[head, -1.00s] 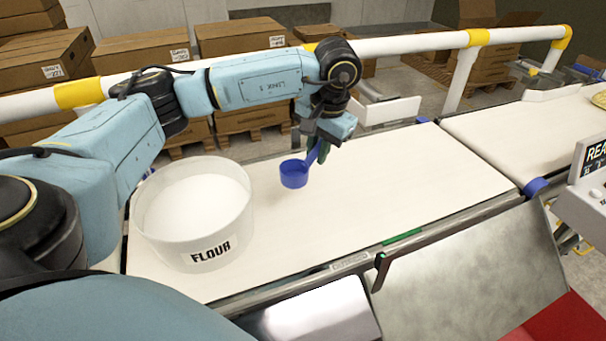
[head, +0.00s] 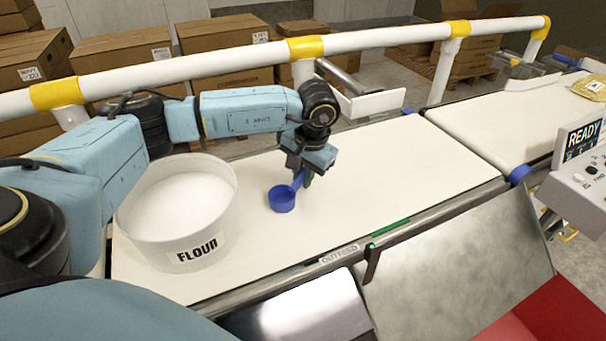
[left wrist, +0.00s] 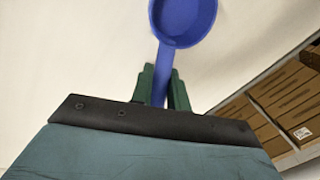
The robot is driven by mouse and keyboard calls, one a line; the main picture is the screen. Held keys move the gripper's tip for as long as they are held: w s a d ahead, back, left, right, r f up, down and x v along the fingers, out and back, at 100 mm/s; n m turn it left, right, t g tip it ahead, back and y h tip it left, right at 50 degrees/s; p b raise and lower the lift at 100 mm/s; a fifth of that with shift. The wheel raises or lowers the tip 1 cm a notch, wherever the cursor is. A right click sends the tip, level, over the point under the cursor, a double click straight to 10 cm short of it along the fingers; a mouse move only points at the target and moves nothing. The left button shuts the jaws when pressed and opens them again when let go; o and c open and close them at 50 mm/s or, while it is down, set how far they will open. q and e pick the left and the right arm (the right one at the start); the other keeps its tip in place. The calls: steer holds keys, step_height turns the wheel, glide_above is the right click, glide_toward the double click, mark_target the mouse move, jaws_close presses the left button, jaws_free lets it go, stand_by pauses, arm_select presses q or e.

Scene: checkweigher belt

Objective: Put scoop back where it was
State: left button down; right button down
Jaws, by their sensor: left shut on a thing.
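The blue scoop (head: 283,200) is at the middle of the near white belt, to the right of the flour tub. My left gripper (head: 303,178) is shut on the scoop's handle. In the left wrist view the scoop (left wrist: 184,18) shows its round cup beyond the green fingers (left wrist: 161,88), with the handle between them. I cannot tell whether the cup touches the belt. My right gripper is not in view.
A white tub marked FLOUR (head: 180,210), full of white powder, stands on the belt (head: 390,165) at left. A white rail (head: 380,38) runs behind. A READY display (head: 583,138) and a yellowish bag (head: 590,87) are at right. The belt right of the scoop is clear.

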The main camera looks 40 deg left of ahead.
arm_select(q)
steer(key=c, duration=1.6)
jaws_free()
steer(key=shift+o, duration=1.2)
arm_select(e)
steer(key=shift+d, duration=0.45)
arm_select(q)
steer(key=shift+r, duration=0.1)
